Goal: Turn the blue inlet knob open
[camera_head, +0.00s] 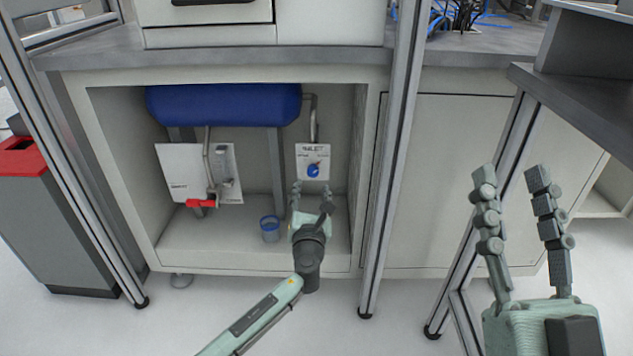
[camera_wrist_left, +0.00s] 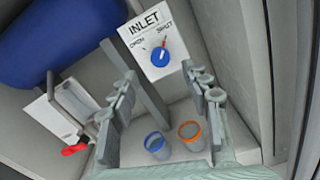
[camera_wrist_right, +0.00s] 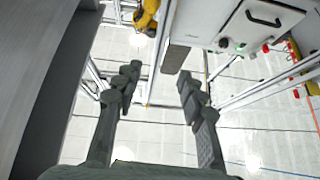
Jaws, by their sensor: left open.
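The blue inlet knob (camera_head: 313,170) is on a white INLET plate (camera_head: 313,150) at the right inside the open cabinet. In the left wrist view the knob (camera_wrist_left: 159,58) has a red-and-white pointer directed up, towards the SHUT side of the plate (camera_wrist_left: 143,24). My left gripper (camera_head: 311,190) is open, just below and in front of the knob in the head view. In its wrist view the fingers (camera_wrist_left: 159,73) stand apart on either side of the knob, and no contact shows. My right gripper (camera_head: 511,175) is open and empty outside the cabinet at right.
A blue tank (camera_head: 224,104) sits above, with a post between the plates. A red handle (camera_head: 201,203) is on the left plate. A blue-rimmed cup (camera_head: 270,229) and an orange-rimmed cup (camera_wrist_left: 190,134) stand on the cabinet floor. A metal frame post (camera_head: 392,170) rises right of the opening.

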